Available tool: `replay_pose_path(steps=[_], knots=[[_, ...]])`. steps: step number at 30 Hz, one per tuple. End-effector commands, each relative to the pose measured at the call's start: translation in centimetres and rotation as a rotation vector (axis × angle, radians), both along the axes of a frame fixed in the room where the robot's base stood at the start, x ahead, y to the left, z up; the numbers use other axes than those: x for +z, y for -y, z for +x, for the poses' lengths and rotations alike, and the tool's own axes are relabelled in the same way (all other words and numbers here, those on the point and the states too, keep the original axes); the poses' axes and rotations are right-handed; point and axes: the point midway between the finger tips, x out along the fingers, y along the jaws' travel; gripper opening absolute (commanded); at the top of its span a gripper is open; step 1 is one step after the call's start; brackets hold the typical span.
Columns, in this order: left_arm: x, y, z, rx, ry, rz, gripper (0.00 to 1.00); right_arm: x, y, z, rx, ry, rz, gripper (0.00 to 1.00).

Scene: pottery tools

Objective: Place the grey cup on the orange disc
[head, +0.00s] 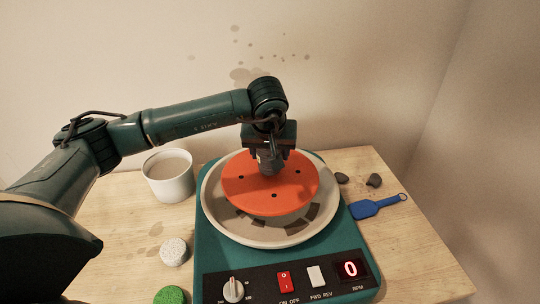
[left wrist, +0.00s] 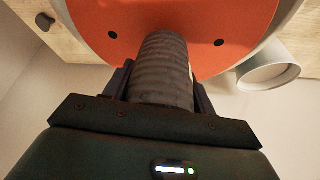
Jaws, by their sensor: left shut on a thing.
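The grey cup (head: 269,164) is a small, dark, ribbed cylinder, and it fills the middle of the left wrist view (left wrist: 165,65). My left gripper (head: 268,151) is shut on it, with one finger on each side. The cup is upright over the middle of the orange disc (head: 299,189), which lies on the round wheel of the pottery machine. I cannot tell whether the cup's base touches the disc or is slightly above it. The disc also shows behind the cup in the left wrist view (left wrist: 235,22). My right gripper is not in view.
The teal pottery wheel (head: 213,254) has a light round pan (head: 240,232) and a front control panel. A white pot (head: 169,180) stands left of it.

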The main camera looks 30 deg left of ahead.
Motion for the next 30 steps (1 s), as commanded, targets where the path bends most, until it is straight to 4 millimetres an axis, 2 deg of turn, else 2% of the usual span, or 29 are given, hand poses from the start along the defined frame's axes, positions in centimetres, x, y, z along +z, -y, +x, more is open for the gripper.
replay_pose_path(steps=[3, 13, 14, 15, 22, 30], knots=[[-1.4, 0.0, 0.0, 0.0, -0.001, 0.0, 0.28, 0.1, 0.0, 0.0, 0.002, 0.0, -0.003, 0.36], [-1.9, 0.0, 0.0, 0.0, 0.002, 0.0, 0.28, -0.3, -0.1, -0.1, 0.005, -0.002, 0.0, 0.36], [-1.9, 0.0, 0.0, 0.0, 0.0, -0.001, 0.57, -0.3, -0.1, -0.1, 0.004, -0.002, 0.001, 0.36], [-1.8, 0.0, 0.0, 0.0, 0.0, -0.001, 0.6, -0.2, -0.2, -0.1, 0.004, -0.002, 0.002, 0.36], [-1.8, 0.0, 0.0, 0.0, 0.0, -0.001, 0.78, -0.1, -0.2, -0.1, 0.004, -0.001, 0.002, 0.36], [-1.5, 0.0, 0.0, 0.0, 0.0, -0.001, 0.78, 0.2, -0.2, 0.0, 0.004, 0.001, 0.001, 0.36]])
